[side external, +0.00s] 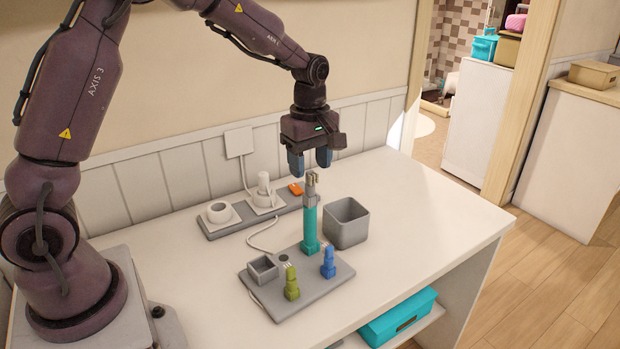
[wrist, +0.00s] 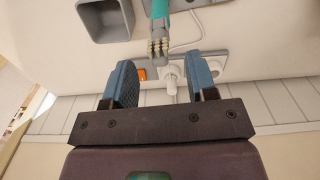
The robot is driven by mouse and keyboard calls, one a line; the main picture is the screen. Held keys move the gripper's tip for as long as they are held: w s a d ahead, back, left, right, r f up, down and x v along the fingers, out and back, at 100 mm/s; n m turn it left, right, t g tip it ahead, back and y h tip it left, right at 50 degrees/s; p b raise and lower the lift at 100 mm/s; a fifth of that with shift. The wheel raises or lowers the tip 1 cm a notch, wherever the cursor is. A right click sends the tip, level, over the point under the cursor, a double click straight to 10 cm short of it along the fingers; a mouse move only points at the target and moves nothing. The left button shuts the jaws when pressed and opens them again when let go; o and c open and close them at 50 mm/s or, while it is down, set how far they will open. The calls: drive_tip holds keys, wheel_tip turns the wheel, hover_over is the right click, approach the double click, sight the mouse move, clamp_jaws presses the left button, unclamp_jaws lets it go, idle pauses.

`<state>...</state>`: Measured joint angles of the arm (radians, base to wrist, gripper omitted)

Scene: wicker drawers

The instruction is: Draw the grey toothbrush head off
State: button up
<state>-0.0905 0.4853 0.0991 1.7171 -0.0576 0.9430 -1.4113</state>
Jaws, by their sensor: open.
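A teal toothbrush handle (side external: 309,229) stands upright at the back of a grey base (side external: 330,282). The grey toothbrush head (side external: 311,190) sits on top of the handle, with its bristles uppermost. In the wrist view the head (wrist: 160,42) shows at the top centre, just beyond the gap between the fingers, with part of the teal handle (wrist: 178,5) behind it. My gripper (side external: 309,165) hangs just above the head, fingers pointing down. Its blue fingers are apart and hold nothing; they also show in the wrist view (wrist: 163,85).
A green head (side external: 291,282) and a blue head (side external: 328,261) stand on the base beside a small square cup (side external: 263,268). An open grey bin (side external: 346,222) is close right of the toothbrush. A power strip (side external: 252,212) with plugs lies along the wall. The table's right side is clear.

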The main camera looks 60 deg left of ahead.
sight(310, 171)
drive_tip(key=shift+f, duration=2.2)
clamp_jaws()
